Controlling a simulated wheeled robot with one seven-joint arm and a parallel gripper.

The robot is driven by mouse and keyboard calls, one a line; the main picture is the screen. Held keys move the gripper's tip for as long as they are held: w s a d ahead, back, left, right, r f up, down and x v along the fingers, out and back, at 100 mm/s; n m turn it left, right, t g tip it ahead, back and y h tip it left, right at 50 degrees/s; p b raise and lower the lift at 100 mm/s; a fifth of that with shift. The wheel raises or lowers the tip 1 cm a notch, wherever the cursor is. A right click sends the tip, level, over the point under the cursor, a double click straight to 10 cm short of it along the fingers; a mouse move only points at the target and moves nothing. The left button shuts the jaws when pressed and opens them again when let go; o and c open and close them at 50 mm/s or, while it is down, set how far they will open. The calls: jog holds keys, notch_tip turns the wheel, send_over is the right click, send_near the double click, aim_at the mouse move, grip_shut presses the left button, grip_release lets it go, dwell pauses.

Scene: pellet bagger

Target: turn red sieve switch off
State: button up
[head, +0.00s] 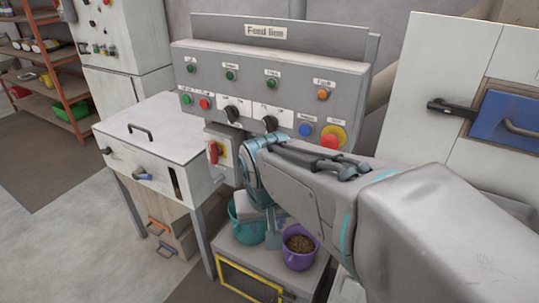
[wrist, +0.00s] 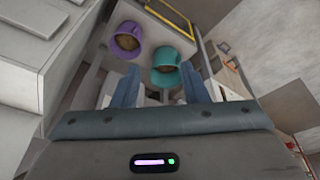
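The red switch (head: 213,152) is a red handle on a yellow plate, on a small grey box at the lower left of the Feed line panel (head: 270,62). Its handle looks roughly upright. Its label is too small to read. My gripper (head: 273,232) hangs to the right of and below the switch, apart from it, pointing down in front of the buckets. In the wrist view my gripper (wrist: 159,68) has its two blue fingers spread with nothing between them. The switch is not recognisable in the wrist view.
A teal bucket (head: 246,207) and a purple bucket (head: 299,248) with brown pellets stand below the panel. A white cabinet (head: 155,130) with a handle stands left of the switch. A red-and-yellow knob (head: 331,139) sits at the panel's right, close above my arm.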

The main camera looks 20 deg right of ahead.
jog(key=w+d+r+m+h+p, duration=0.1)
jog(key=w+d+r+m+p, duration=0.1)
jog(key=w+d+r+m, duration=0.3)
jog(key=w+d+r+m+h+p, duration=0.1)
jog(key=w+d+m, duration=0.25)
jog(key=w, duration=0.35)
jog(key=shift+n, duration=0.25)
jog(key=x, duration=1.4)
jog(key=shift+w+d+r+p, duration=0.1)
jog(key=shift+w+d+p, duration=0.1)
jog(key=shift+d+p, duration=0.15)
jog(key=shift+h, duration=0.3)
grip_shut()
